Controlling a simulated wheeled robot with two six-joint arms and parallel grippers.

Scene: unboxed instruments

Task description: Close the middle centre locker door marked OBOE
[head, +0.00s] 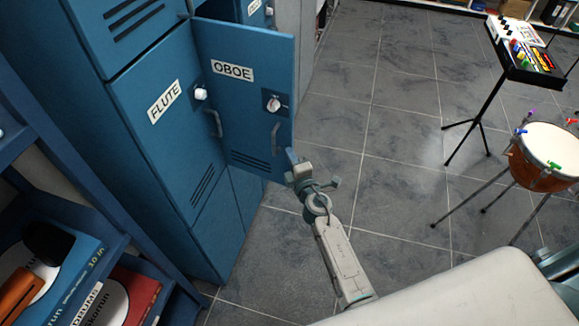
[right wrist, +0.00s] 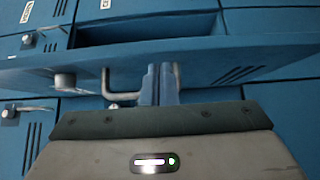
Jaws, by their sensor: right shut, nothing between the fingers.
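The blue OBOE locker door (head: 240,110) stands open, swung out from the locker front beside the FLUTE door (head: 165,120). Its outer face shows a label, a pale round knob (head: 273,104) and a bar handle (head: 275,138). My right gripper (head: 292,157) is shut and empty at the door's lower free edge, just below the handle. In the right wrist view its fingers (right wrist: 160,85) are together close to the handle (right wrist: 124,97) and the door face; I cannot tell whether they touch. The knob (right wrist: 65,80) is to their left. My left gripper is out of view.
A blue shelf (head: 65,240) with books stands at the near left. Grey tiled floor (head: 390,140) is clear right of the door. Farther right are a stand with a colourful device (head: 527,50) and a drum (head: 545,160) on legs.

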